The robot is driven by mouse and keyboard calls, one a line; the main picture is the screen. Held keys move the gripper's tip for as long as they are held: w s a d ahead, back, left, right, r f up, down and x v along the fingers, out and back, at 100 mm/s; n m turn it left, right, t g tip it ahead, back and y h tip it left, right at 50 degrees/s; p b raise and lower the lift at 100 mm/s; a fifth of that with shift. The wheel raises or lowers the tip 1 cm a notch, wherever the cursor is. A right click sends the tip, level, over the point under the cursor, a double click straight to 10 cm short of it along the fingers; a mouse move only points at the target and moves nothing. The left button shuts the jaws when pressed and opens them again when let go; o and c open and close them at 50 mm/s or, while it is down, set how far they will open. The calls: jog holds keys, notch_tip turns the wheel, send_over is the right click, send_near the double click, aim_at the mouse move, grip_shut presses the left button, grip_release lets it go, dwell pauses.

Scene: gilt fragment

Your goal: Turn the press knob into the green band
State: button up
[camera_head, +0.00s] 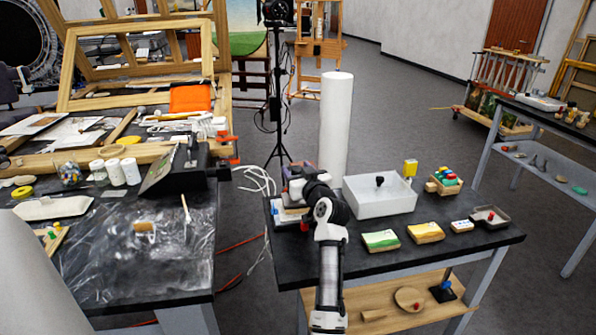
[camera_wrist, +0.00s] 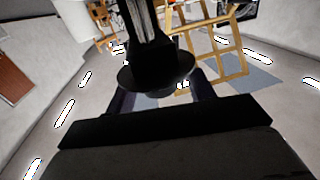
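My arm reaches up over the front left of the right-hand table. My gripper (camera_head: 296,186), dark and small, is near that table's left end, partly hidden by my wrist. A small stack of pale and blue items (camera_head: 286,216) lies close beside it, partly covered by my arm. I cannot clearly make out the press knob or a green band. A black knob (camera_head: 380,181) shows at the white tray. A black slanted box (camera_head: 177,168) with a greenish face stands on the left table. In the wrist view a dark flared shape (camera_wrist: 155,75) fills the upper middle; the finger opening is unclear.
Green (camera_head: 381,240) and yellow (camera_head: 426,232) topped blocks lie at the table front. A floor gap with red cables separates the left table (camera_head: 180,285) from this one.

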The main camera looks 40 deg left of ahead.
jog(key=c, duration=0.8)
jog(key=shift+r+m+t+h+p, duration=0.1)
jog(key=shift+m+t+h+p, duration=0.25)
jog(key=shift+p, duration=0.3)
